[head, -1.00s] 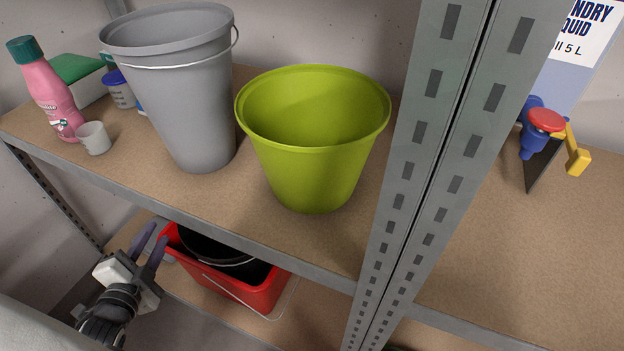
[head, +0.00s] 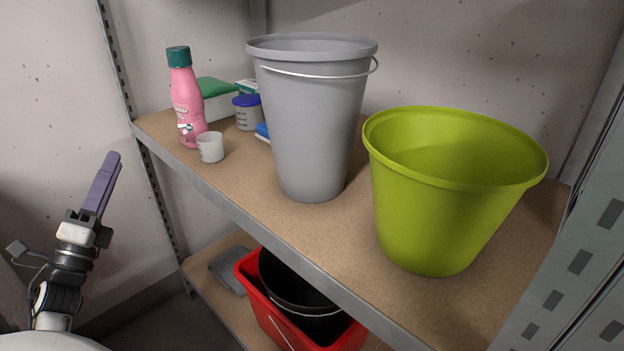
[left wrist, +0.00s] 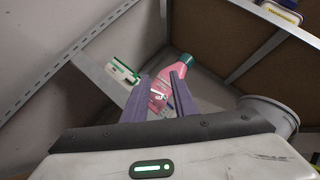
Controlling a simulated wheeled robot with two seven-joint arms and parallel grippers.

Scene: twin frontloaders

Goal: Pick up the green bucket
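The green bucket (head: 440,215) stands upright on the upper shelf at the right of the head view, next to the shelf's upright post. It looks empty and nothing touches it. My left gripper (head: 110,180) is at the far left, in front of the shelf and well away from the bucket, pointing up. In the left wrist view its two purple fingers (left wrist: 163,95) are apart with a gap between them, and the pink bottle shows beyond. My right gripper is not in view.
A grey bucket (head: 312,130) stands left of the green one. A pink bottle (head: 187,105), a white cup (head: 210,147) and a blue-lidded cup (head: 247,112) are farther left. A red bin (head: 275,318) holds a black bucket below. A metal post (head: 590,250) borders the right.

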